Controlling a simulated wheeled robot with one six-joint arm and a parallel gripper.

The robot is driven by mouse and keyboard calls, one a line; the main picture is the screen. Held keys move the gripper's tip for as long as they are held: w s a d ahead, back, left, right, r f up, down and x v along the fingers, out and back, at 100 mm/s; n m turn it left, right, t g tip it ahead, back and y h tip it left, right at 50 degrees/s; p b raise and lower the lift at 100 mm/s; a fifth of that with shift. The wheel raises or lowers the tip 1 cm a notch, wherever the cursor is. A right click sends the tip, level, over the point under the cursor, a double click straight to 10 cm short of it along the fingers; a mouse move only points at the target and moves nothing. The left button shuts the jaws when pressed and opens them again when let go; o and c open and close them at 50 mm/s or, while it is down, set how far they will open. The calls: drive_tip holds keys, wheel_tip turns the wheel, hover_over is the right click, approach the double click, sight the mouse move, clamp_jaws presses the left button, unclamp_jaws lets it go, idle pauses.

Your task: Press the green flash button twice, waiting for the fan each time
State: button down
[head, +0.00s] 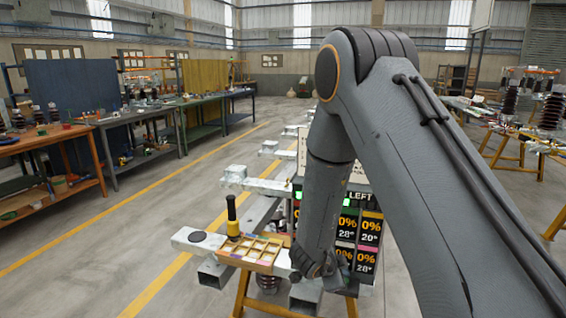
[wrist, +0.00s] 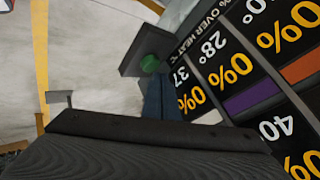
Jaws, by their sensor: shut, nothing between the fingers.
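In the head view my gripper (head: 325,272) is low in front of the panel, and the arm hides the button there. The display panel (head: 370,238) shows black tiles with yellow 0% figures and temperatures such as 20° and 28°. No fan can be made out.
A wooden tray (head: 252,260) with compartments stands left of my gripper on the steel frame (head: 195,237). A black-and-yellow tool (head: 232,215) stands upright by it. Workbenches (head: 125,118) line the left side, with open floor between.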

drive_tip(key=shift+r, duration=0.45)
drive_tip(key=shift+p, duration=0.3)
wheel_tip(320, 180, up, 6)
drive_tip(key=p, duration=0.5)
idle(0.4)
